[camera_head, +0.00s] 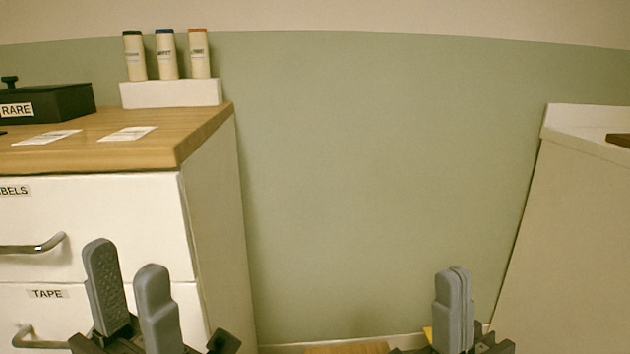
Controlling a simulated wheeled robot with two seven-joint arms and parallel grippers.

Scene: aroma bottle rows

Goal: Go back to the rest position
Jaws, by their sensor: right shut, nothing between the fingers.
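My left gripper (130,290) is at the lower left, in front of the white drawer cabinet. Its two grey fingers stand apart with nothing between them. My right gripper (455,298) is at the lower right of the middle, in front of the green wall. Its grey fingers are together and hold nothing. Both grippers point upward in the picture and are clear of the objects on the cabinet top.
The white cabinet (222,200) has a wooden top (185,135) and drawers. On it are a black box marked RARE (65,103), paper labels (128,134), and a white block (170,93) bearing three bottles (167,55). A white counter (575,220) stands right. Space between is open.

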